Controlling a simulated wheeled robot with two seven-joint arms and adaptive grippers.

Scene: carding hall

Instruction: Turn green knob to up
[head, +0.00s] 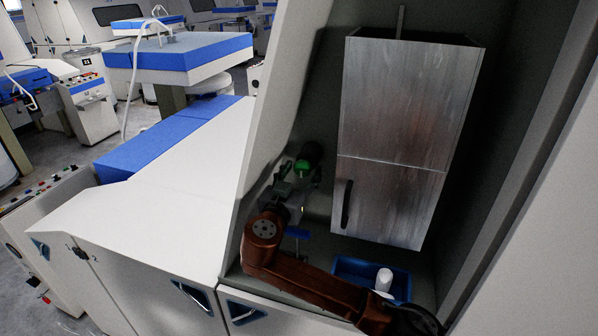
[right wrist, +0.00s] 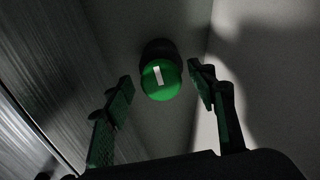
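The green knob (right wrist: 161,80) is round with a white bar mark on its face and sits on a dark round base. In the right wrist view the bar stands near upright, its top tilted slightly to the left. In the head view the green knob (head: 302,166) shows on the inner wall of the recess. My right gripper (right wrist: 160,85) is open, with one finger on each side of the knob and a visible gap to it. In the head view my right gripper (head: 297,180) is close to the knob. My left gripper is not in view.
A metal cabinet (head: 400,110) with a dark handle hangs right of the knob. A blue tray (head: 345,268) with a white cylinder (head: 383,279) in it lies below the cabinet. The recess walls are close around my right arm.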

